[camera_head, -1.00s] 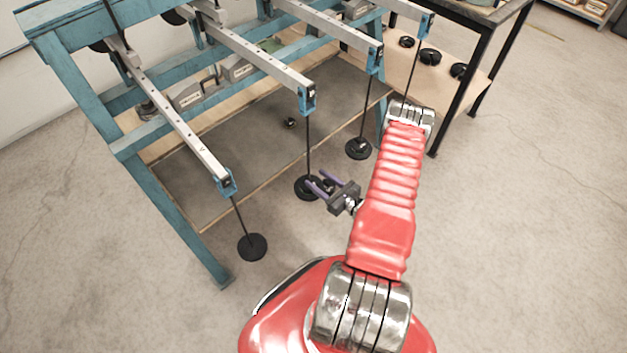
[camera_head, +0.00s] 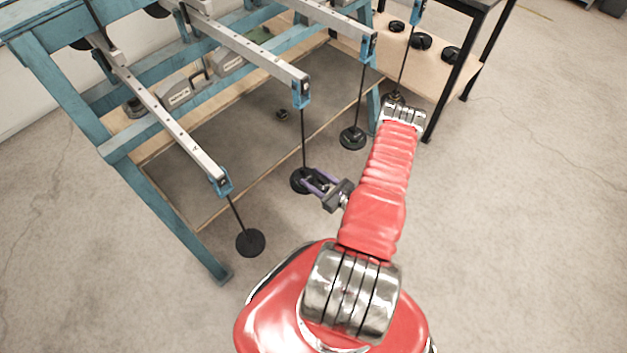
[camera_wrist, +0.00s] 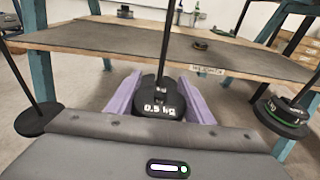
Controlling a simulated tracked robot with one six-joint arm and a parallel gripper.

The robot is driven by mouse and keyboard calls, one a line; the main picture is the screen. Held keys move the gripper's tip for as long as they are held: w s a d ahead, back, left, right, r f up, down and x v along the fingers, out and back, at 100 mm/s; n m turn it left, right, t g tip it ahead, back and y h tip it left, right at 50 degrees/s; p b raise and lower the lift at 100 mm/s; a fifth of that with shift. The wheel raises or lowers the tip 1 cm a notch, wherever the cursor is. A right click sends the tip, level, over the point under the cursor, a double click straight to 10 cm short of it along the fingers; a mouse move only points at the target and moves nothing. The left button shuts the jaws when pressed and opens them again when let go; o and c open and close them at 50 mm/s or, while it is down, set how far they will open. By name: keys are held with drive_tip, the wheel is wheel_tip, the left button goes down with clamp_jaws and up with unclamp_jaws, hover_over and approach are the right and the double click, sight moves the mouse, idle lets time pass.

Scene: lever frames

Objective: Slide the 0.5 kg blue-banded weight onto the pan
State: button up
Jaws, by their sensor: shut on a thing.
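A dark weight marked "0.5 kg" (camera_wrist: 160,108) sits between the purple fingers of my gripper (camera_wrist: 160,92) in the wrist view. My gripper is shut on it; no blue band shows. The middle hanging rod (camera_wrist: 165,45) comes down to the weight's slot area; I cannot tell whether the weight is around the rod or just in front of it. In the head view my gripper (camera_head: 314,184) reaches over the near right side of the middle black pan (camera_head: 296,181). The fingers partly cover the pan, and contact between weight and pan cannot be made out.
Other hanging pans flank it: a bare left one (camera_head: 250,243) and a right one (camera_head: 352,138), which carries weights in the wrist view (camera_wrist: 281,118). A blue frame (camera_head: 125,143) with grey levers stands behind. A wooden shelf (camera_wrist: 200,48) lies beyond.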

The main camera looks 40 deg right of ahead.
sight(306, 176)
drive_tip(key=shift+w, duration=2)
drive_tip(key=shift+w+a, duration=0.1)
drive_tip(key=shift+w, duration=2.2)
idle(0.7)
drive_tip(key=shift+f, duration=0.35)
idle(0.6)
drive_tip(key=o, duration=1.3)
drive_tip(key=shift+s, duration=0.2)
drive_tip(key=shift+s+r, duration=0.15)
drive_tip(key=shift+s, duration=0.95)
drive_tip(key=shift+s+r, duration=0.2)
drive_tip(key=shift+s, duration=0.9)
drive_tip(key=shift+s+r, duration=0.15)
drive_tip(key=shift+s, duration=0.95)
